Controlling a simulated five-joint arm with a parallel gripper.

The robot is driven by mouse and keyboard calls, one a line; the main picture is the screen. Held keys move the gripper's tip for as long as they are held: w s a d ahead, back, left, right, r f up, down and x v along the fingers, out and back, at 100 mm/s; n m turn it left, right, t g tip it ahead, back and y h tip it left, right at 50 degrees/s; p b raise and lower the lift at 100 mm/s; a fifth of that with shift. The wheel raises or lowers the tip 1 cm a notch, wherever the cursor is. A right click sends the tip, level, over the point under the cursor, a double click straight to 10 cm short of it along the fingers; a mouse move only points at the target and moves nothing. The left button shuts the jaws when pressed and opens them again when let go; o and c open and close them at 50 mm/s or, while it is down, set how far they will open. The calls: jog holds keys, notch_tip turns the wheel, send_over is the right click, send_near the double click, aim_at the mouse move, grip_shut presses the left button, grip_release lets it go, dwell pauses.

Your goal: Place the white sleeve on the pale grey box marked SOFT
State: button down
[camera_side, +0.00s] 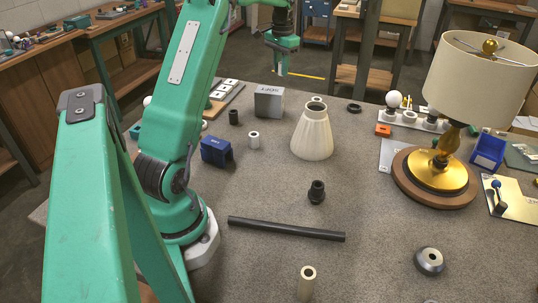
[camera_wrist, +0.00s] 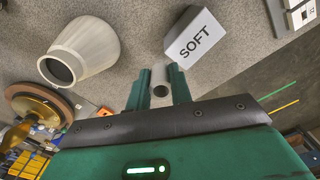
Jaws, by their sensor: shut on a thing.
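The white sleeve (camera_wrist: 160,82), a short pale tube with its open end toward the camera, sits between the two fingers of my gripper (camera_wrist: 157,84) in the wrist view. My gripper is shut on it. In the side view my gripper (camera_side: 282,66) hangs above and behind the pale grey box marked SOFT (camera_side: 269,103), and the sleeve is not clear there. The box (camera_wrist: 196,38) also shows in the wrist view, to the right of the sleeve and apart from it. In the side view the box stands on the bench with its top bare.
A cream cone (camera_side: 312,135) stands right of the box. Another small white tube (camera_side: 254,141), a dark tube (camera_side: 234,117) and a blue block (camera_side: 217,152) stand in front and left. The lamp (camera_side: 442,170) is farther right. A dark rod (camera_side: 286,229) lies in front.

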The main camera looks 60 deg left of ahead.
send_over(269, 90)
notch_tip(269, 90, down, 4)
jog(key=shift+a+r, duration=0.1)
jog(key=shift+f, duration=2)
jog(key=shift+f, duration=0.15)
jog(key=c, duration=1.3)
grip_release()
jog(key=shift+o, duration=0.2)
notch_tip(269, 90, up, 12)
jog(key=shift+r, duration=0.2)
